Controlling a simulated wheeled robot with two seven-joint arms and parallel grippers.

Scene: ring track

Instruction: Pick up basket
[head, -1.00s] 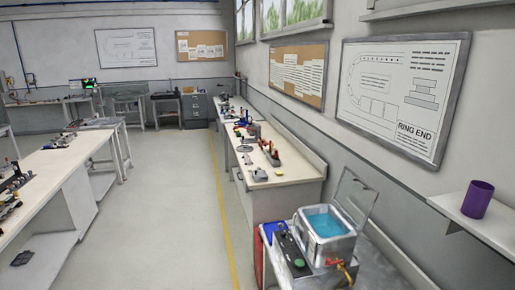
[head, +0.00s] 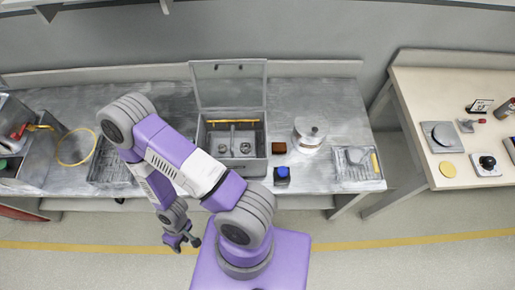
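A dark wire-mesh basket (head: 110,172) sits on the metal bench at the left in the head view. My purple and grey arm passes in front of its right part and hides some of it. My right gripper (head: 186,246) hangs low in front of the bench, over the floor, to the right of the basket and nearer to me. Its fingertips look apart, with nothing seen between them. My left gripper is not in view.
A grey open-lidded box (head: 258,165) stands mid-bench. A yellow ring (head: 62,160) lies left of the basket. A pale table (head: 413,100) stands farther right.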

